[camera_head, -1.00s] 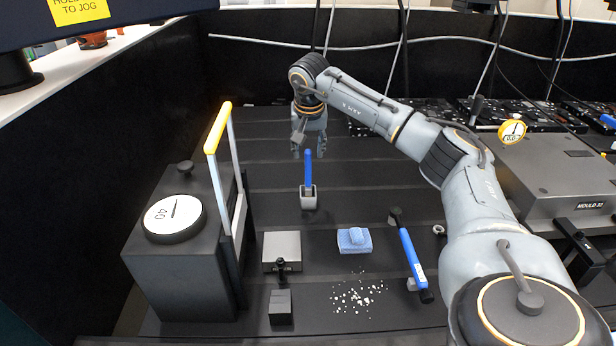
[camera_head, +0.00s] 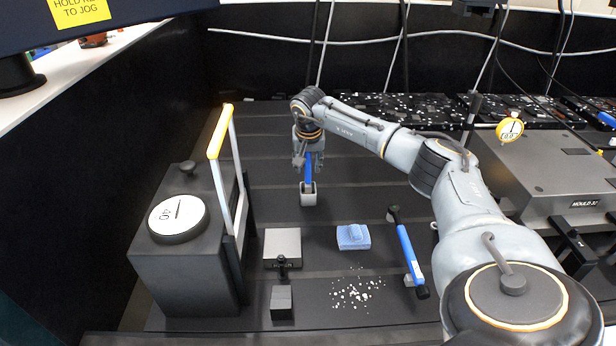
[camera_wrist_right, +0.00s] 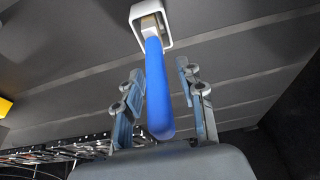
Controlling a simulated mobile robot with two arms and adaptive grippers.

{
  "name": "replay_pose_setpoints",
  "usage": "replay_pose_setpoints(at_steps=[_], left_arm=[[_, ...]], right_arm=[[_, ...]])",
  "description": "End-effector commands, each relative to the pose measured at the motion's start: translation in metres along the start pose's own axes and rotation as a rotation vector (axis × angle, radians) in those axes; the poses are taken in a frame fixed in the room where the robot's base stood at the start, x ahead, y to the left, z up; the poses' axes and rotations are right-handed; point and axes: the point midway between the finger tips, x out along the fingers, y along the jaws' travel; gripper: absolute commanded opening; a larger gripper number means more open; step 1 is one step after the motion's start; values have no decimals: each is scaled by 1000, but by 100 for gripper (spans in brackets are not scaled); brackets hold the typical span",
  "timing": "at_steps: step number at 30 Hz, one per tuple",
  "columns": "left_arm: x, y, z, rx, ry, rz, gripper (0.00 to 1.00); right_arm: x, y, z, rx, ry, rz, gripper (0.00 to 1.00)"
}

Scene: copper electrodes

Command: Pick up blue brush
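The blue brush (camera_head: 308,168) stands upright in a small grey holder (camera_head: 308,197) on the dark bench. Its blue handle points up. My right gripper (camera_head: 308,160) is above the holder, around the upper part of the handle. In the right wrist view the blue handle (camera_wrist_right: 157,85) runs between the two fingers of my right gripper (camera_wrist_right: 158,92), with a gap visible on each side, so the gripper is open. The holder (camera_wrist_right: 151,20) shows at the top of that view. My left gripper is not in view.
A blue sponge (camera_head: 353,237), white crumbs (camera_head: 357,292) and a second blue-handled tool (camera_head: 410,255) lie in front. A dark box with a dial (camera_head: 178,217) and yellow-topped handle stands left. A grey mould unit (camera_head: 545,175) stands right.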

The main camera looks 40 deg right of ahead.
Motion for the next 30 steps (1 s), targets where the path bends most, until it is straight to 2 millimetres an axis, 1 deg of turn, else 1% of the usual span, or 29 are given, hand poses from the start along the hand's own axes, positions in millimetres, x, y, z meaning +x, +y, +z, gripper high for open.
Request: replay_pose_setpoints(at_steps=[1,4,5,14,17,20,27,30], left_arm=[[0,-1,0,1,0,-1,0],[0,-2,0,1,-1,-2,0],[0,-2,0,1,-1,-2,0],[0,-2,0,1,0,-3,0],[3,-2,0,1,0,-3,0],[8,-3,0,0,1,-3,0],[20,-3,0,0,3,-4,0],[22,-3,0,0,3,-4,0]], right_arm=[[0,0,0,0,0,0,23],[0,0,0,0,0,0,3],[0,0,0,0,0,0,0],[-1,0,-1,0,1,0,0],[-7,0,-3,1,3,-2,0],[-21,-1,-8,1,5,-3,0],[-68,-1,-22,1,4,-4,0],[-83,-1,-26,1,3,-3,0]])
